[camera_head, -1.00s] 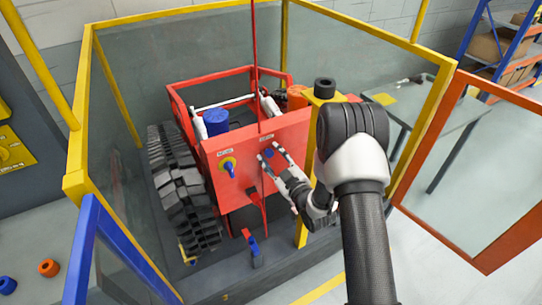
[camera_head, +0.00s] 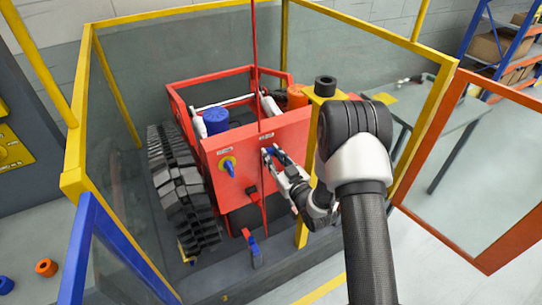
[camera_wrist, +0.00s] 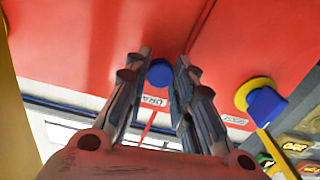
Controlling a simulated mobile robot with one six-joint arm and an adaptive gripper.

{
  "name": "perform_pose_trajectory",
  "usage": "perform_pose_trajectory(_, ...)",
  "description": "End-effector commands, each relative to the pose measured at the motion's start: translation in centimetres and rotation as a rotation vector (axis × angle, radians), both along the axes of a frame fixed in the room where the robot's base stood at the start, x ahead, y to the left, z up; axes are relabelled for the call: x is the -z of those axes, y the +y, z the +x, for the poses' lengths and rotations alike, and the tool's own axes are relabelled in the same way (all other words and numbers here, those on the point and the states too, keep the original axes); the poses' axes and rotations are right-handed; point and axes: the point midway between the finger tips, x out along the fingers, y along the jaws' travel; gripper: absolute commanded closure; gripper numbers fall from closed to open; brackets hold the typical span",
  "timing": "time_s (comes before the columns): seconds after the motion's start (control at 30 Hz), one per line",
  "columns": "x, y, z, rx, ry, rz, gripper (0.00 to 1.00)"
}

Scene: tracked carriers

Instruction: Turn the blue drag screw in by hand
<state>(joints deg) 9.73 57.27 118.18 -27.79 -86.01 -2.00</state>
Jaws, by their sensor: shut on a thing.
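The blue drag screw (camera_wrist: 160,72) is a round blue knob on the red front panel (camera_head: 235,150) of the tracked carrier. In the wrist view a label beside it, partly hidden by a finger, reads "DRA". My gripper (camera_wrist: 160,78) has its two fingers on either side of the knob, shut on it. In the head view my gripper (camera_head: 270,155) is at the panel and mostly covers the knob.
A blue handle on a yellow disc (camera_head: 228,166) sits left of the screw on the same panel. A thin red upright rod (camera_head: 254,60) stands close by. A yellow post (camera_head: 302,225) is right of the panel. Yellow-framed glass walls surround the carrier; an orange-framed door (camera_head: 480,170) stands open at right.

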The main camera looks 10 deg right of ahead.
Motion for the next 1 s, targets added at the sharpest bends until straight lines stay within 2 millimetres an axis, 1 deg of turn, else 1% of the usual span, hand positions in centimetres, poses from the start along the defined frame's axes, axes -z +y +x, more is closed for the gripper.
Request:
perform_pose_trajectory(0.1, 0.14, 0.00, -0.03, 0.000, 0.059, 0.175, 0.94)
perform_pose_trajectory(0.2, 0.11, 0.00, -0.04, 0.000, 0.099, 0.297, 0.94)
perform_pose_trajectory(0.27, 0.10, 0.00, -0.04, 0.000, 0.114, 0.346, 0.94)
perform_pose_trajectory(0.33, 0.09, 0.00, -0.04, 0.000, 0.124, 0.375, 0.94)
perform_pose_trajectory(0.67, 0.09, 0.01, -0.05, 0.000, 0.135, 0.407, 0.94)
perform_pose_trajectory(0.77, 0.12, 0.00, -0.05, 0.000, 0.171, 0.516, 0.94)
perform_pose_trajectory(1.0, 0.12, 0.01, -0.07, 0.001, 0.290, 0.885, 0.94)
